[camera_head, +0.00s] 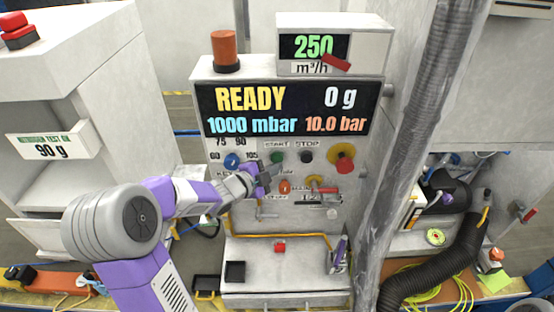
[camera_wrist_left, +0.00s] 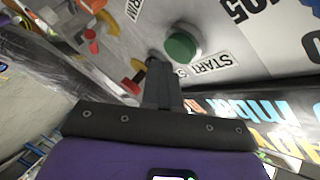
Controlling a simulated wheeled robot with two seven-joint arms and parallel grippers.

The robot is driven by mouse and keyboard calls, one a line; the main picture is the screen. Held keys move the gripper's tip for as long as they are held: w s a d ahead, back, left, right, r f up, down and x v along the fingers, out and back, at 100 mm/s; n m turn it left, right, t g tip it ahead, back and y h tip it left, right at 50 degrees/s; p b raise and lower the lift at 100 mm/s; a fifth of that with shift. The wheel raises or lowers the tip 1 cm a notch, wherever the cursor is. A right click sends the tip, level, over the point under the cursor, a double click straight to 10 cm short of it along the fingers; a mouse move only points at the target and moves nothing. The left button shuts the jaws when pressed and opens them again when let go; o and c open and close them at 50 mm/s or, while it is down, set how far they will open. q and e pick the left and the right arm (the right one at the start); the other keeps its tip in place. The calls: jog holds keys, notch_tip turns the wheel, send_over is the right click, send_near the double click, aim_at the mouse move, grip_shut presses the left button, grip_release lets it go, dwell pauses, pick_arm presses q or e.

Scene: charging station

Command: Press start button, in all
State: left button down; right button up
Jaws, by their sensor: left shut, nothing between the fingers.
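The green start button (camera_head: 277,158) sits on the upright panel under the START label, below the display reading READY. It also shows as a green round cap (camera_wrist_left: 182,47) in the left wrist view, beside its START label. My left gripper (camera_head: 267,175) is shut and empty, just below and left of the button in the head view. In the left wrist view its closed fingers (camera_wrist_left: 155,75) end close beside the green cap; contact cannot be made out. The black stop button (camera_head: 306,157) is right of the start button. My right gripper is not in view.
A blue knob (camera_head: 231,160) is left of the start button, and a red-and-yellow knob (camera_head: 343,160) is at the right. An orange knob (camera_head: 285,187) is below. A thick grey pipe (camera_head: 410,140) runs down right of the panel. A ledge (camera_head: 275,262) juts out below.

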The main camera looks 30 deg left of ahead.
pick_arm(q)
jog(key=shift+w, duration=0.1)
dwell(0.6)
jog(key=shift+w+a, duration=0.25)
jog(key=shift+w+a, duration=0.2)
jog(key=shift+w, duration=0.2)
dwell(0.7)
dwell(0.4)
jog(key=shift+s+d+b, duration=0.4)
jog(key=shift+s+d, duration=0.05)
jog(key=shift+s, duration=0.3)
jog(key=s+d, duration=0.1)
jog(key=s+b, duration=0.1)
jog(key=s, duration=0.1)
jog(key=s+d, duration=0.1)
jog(key=shift+s+d+b, duration=0.15)
jog(key=shift+d+b, duration=0.15)
jog(key=shift+b, duration=0.05)
